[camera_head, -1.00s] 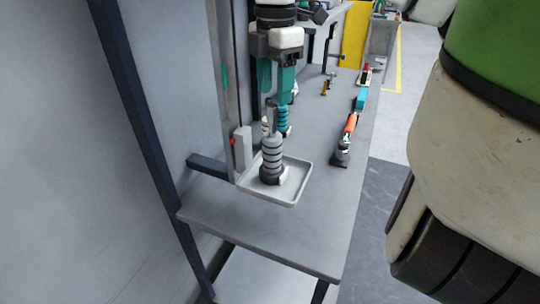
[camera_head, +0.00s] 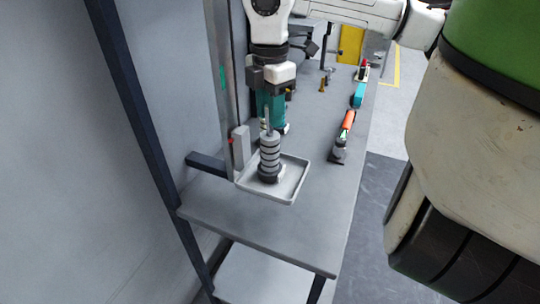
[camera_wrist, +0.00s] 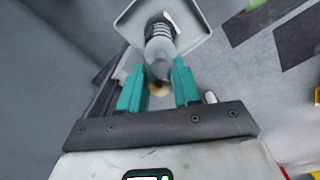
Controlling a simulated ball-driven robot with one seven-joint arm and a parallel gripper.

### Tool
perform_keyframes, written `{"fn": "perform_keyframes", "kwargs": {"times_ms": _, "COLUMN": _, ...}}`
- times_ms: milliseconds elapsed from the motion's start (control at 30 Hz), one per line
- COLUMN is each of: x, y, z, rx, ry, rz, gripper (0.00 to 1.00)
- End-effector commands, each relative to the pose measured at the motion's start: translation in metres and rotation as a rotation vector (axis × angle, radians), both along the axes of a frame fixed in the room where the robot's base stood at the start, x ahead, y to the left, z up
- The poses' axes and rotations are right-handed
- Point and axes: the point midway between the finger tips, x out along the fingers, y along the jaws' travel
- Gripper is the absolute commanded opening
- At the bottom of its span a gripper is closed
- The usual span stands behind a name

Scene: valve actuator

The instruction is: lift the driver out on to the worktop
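My gripper (camera_head: 270,118) points down over the worktop (camera_head: 312,150), just behind a grey ribbed upright part (camera_head: 270,155) on a shallow tray (camera_head: 292,195). In the wrist view the two teal fingers of my gripper (camera_wrist: 158,82) stand apart. The ribbed part (camera_wrist: 160,42) lies beyond the fingertips in that view. In the head view, the ribbed part and my fingers hide most of what is beneath my gripper. No driver can be named for certain.
An orange-and-dark tool (camera_head: 346,130) lies along the worktop's right edge, with a teal item (camera_head: 358,95) and a red item (camera_head: 363,70) beyond it. A grey upright post (camera_head: 222,90) stands left of my gripper. The near end of the worktop is clear.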

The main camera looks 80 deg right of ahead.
Motion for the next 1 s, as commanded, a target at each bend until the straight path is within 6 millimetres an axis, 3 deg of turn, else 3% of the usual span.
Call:
{"fn": "perform_keyframes", "kwargs": {"times_ms": 333, "x": 0.0001, "y": -0.0001, "z": 0.0003, "rx": 0.000, "ry": 0.000, "rz": 0.000, "gripper": 0.00}}
{"fn": "perform_keyframes", "kwargs": {"times_ms": 1000, "x": 0.0001, "y": 0.0000, "z": 0.0005, "rx": -0.001, "ry": -0.001, "rz": 0.000, "gripper": 0.00}}
